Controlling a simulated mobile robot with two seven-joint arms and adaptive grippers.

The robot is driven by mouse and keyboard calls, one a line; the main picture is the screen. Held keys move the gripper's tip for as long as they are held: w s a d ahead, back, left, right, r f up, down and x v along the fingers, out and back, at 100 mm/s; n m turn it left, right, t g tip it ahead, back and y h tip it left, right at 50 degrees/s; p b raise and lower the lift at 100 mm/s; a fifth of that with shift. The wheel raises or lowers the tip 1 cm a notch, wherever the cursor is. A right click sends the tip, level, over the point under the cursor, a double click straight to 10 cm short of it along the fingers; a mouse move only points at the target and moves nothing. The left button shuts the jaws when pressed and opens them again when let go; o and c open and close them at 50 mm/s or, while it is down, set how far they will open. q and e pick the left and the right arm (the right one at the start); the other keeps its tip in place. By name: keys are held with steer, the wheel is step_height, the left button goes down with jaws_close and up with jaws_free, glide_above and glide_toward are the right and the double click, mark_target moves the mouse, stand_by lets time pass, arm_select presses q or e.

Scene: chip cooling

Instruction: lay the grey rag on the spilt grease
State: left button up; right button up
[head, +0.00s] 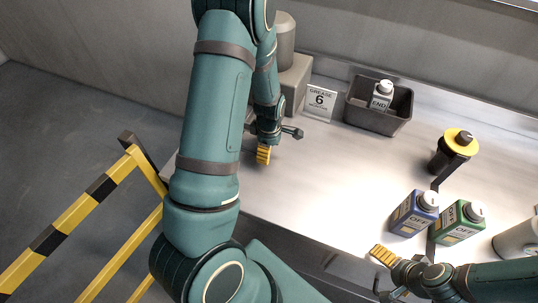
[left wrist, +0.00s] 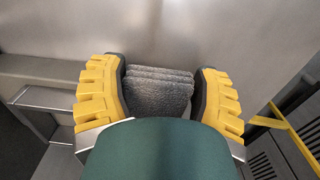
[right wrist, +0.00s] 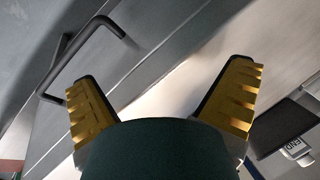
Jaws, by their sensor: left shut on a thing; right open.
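My left gripper (head: 263,154) is over the left part of the steel worktop, its yellow fingers pointing down. In the left wrist view its fingers (left wrist: 160,95) are shut on the folded grey rag (left wrist: 158,92), which shows several layers. The rag is hidden in the head view. My right gripper (head: 384,256) is open and empty near the front edge of the worktop; its spread fingers also show in the right wrist view (right wrist: 165,98). I cannot make out the spilt grease in any view; my left arm hides part of the worktop.
A sign reading GREASE 6 (head: 320,102) stands at the back, beside a dark bin (head: 372,117) holding a white bottle (head: 382,94). A yellow-topped black object (head: 455,152), blue bottle (head: 414,214) and green bottle (head: 459,222) stand right. A striped barrier (head: 72,217) is left. Mid-worktop is clear.

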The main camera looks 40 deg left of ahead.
arm_select(q)
step_height(320, 180, down, 3)
steer(key=shift+r, duration=0.2)
steer(key=shift+w+f, duration=0.1)
steer(key=shift+f, duration=0.25)
steer(key=shift+f+b, duration=0.1)
steer(key=shift+b, duration=0.2)
steer(key=o, duration=1.3)
steer(key=shift+c, duration=0.2)
